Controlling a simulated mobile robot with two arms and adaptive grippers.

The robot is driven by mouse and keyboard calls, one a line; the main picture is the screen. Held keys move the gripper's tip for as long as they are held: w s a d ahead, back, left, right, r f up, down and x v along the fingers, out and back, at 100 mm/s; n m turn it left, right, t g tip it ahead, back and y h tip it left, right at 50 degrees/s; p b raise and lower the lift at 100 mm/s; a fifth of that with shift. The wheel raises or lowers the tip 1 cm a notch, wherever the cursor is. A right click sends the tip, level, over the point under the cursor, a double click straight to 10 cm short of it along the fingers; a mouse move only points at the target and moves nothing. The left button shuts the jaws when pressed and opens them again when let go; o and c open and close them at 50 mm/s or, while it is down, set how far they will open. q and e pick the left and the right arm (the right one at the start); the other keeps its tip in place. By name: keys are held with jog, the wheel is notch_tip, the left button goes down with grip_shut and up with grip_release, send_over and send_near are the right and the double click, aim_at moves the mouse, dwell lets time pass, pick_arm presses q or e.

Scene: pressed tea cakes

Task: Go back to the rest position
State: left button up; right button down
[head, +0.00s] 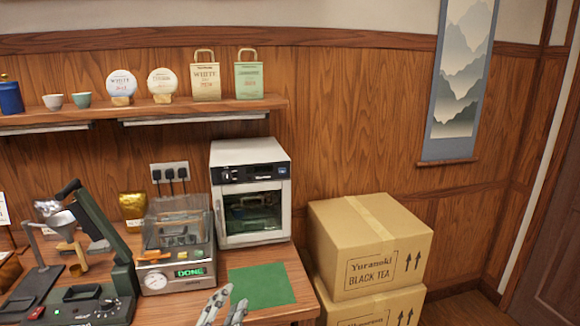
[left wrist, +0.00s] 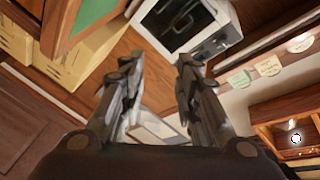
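My left gripper (head: 227,306) shows at the bottom edge of the head view, in front of the green mat (head: 262,284). Its two fingers are apart with nothing between them, as the left wrist view (left wrist: 155,95) also shows. The mat lies bare on the right end of the wooden counter (head: 290,262). My right gripper is in neither view.
A white oven (head: 250,185) stands behind the mat. A machine reading DONE (head: 180,245) and a dark green press (head: 115,280) stand to the left. Stacked cartons (head: 370,245) stand right of the counter. A shelf (head: 150,108) with bags and cups runs above.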

pick_arm(q)
jog(key=s+a+f+n+g+y, duration=0.2)
jog(key=s+a+f+n+g, duration=0.25)
jog(key=s+f, duration=0.35)
jog(key=s+a+f+n+g, duration=0.25)
jog(key=s+f+g, duration=0.35)
jog(key=s, duration=0.5)
jog(key=s+a+f+n+g, duration=0.1)
jog(key=s+f+n+g, duration=0.2)
jog(key=s+f, duration=0.65)
jog(key=s+f+g, duration=0.1)
jog(key=s+f, duration=0.1)
jog(key=f, duration=0.9)
jog(key=s+f+g, duration=0.1)
jog(key=s+f, duration=0.1)
jog(key=f, duration=0.9)
jog(key=s+a+f, duration=0.2)
jog(key=s+f, duration=1.5)
jog(key=shift+a+f+m+g, duration=0.15)
jog(key=shift+a+m+g, duration=0.1)
jog(key=shift+m+g, duration=0.15)
